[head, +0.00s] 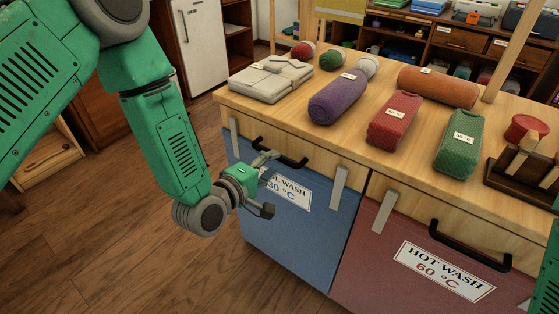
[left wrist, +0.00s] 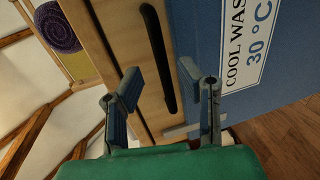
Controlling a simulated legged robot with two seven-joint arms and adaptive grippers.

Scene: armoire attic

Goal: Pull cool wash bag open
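The blue cool wash bag (head: 300,235) hangs in the left front of the wooden counter. Its white label reads 30 °C and is partly hidden by my gripper. My left gripper (head: 268,184) is open and empty, in front of the bag just below the handle. In the left wrist view, the handle (left wrist: 158,60) appears beyond and between the spread fingers (left wrist: 170,92), with no visible contact. The blue bag (left wrist: 285,95) fills that view's right side. The bag front looks closed. My right gripper is out of view.
The red hot wash bag (head: 385,265) with its own black handle (head: 470,246) is to the right. Rolled and folded textiles, including a purple roll (head: 338,98), lie on the counter top (head: 290,120). A wooden rack (head: 525,165) stands at right. The floor (head: 130,250) in front is clear.

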